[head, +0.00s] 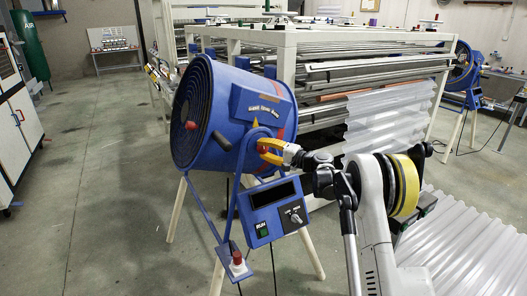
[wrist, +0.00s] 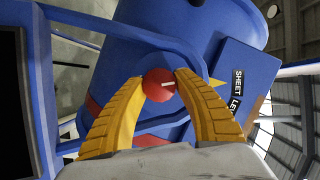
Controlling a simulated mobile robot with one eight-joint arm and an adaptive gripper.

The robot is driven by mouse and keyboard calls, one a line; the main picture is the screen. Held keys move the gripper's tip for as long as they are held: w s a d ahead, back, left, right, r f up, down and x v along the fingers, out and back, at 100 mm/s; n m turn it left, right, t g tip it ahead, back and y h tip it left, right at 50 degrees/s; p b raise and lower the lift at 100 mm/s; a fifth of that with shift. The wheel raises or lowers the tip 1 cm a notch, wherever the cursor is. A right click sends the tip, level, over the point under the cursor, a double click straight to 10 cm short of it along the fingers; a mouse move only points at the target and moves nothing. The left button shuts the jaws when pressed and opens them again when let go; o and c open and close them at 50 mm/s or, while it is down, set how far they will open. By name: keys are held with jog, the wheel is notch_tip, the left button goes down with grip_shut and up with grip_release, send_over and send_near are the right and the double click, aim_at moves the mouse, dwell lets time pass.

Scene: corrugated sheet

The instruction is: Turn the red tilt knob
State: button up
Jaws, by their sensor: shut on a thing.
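The red tilt knob (wrist: 159,85) is a round red knob with a pale line on its face, on the side of the blue drum-shaped fan (head: 213,115). My gripper (head: 268,149) has yellow fingers and reaches the fan's side from the right. In the wrist view the two fingertips (wrist: 161,79) touch the knob from both sides, shut on it. The pale line is slightly tilted from level. A yellow pointer (wrist: 216,82) lies beside a label panel (wrist: 240,85) reading "SHEET LE", partly cut off. In the head view the fingers mostly hide the knob.
A blue control box (head: 268,211) with a dark display and a small knob hangs below my gripper. Another red knob (head: 191,125) is on the fan's front. Wooden legs (head: 310,255) support the fan. Clear corrugated sheets (head: 480,240) lie at right. Floor at left is open.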

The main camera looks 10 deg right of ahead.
jog(key=shift+m+t+y, duration=0.3)
jog(key=shift+m, duration=0.5)
jog(key=o, duration=1.2)
jog(key=shift+a, duration=0.1)
jog(key=v, duration=1.2)
